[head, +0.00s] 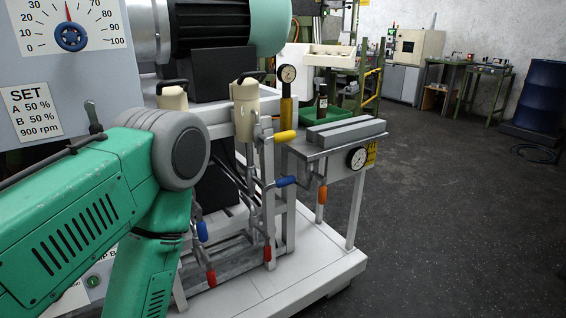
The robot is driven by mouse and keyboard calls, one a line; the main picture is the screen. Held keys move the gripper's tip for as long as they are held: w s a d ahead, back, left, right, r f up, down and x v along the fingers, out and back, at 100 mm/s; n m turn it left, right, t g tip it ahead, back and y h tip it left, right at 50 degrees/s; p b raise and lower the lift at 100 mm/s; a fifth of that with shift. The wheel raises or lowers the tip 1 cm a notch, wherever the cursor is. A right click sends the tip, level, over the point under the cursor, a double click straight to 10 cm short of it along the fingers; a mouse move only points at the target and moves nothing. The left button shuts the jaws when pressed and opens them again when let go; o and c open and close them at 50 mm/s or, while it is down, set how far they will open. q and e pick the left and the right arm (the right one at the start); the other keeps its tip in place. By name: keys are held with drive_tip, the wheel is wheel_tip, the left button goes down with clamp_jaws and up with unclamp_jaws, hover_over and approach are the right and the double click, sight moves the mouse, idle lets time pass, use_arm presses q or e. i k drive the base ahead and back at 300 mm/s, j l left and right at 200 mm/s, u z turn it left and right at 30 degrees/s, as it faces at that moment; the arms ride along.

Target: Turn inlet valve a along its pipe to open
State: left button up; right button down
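Several coloured valve handles sit on the pipework in the head view. They are a yellow handle (285,136), an upper blue handle (287,181), an orange handle (322,194), a lower blue handle (202,231), a left red handle (211,279) and a right red handle (267,253). No readable label tells which one is inlet valve a. The yellow handle points sideways; the orange one hangs down. My green left arm covers the left part of the rig and leaves the picture at the bottom. Neither of my grippers is in view.
A panel with a dial (72,36) and a set sign (31,112) stands at left. Cream vessels (245,108) stand above the pipes. A metal shelf (312,148) bears a grey block beside a gauge (357,158). The floor at right is clear; a blue drum (541,98) stands far back.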

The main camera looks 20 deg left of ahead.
sight(281, 183)
drive_tip(key=i+l, duration=0.1)
drive_tip(key=i, duration=0.2)
drive_tip(key=i+l, duration=0.15)
drive_tip(key=i, duration=0.15)
drive_tip(key=i+l, duration=0.3)
drive_tip(key=l, duration=0.1)
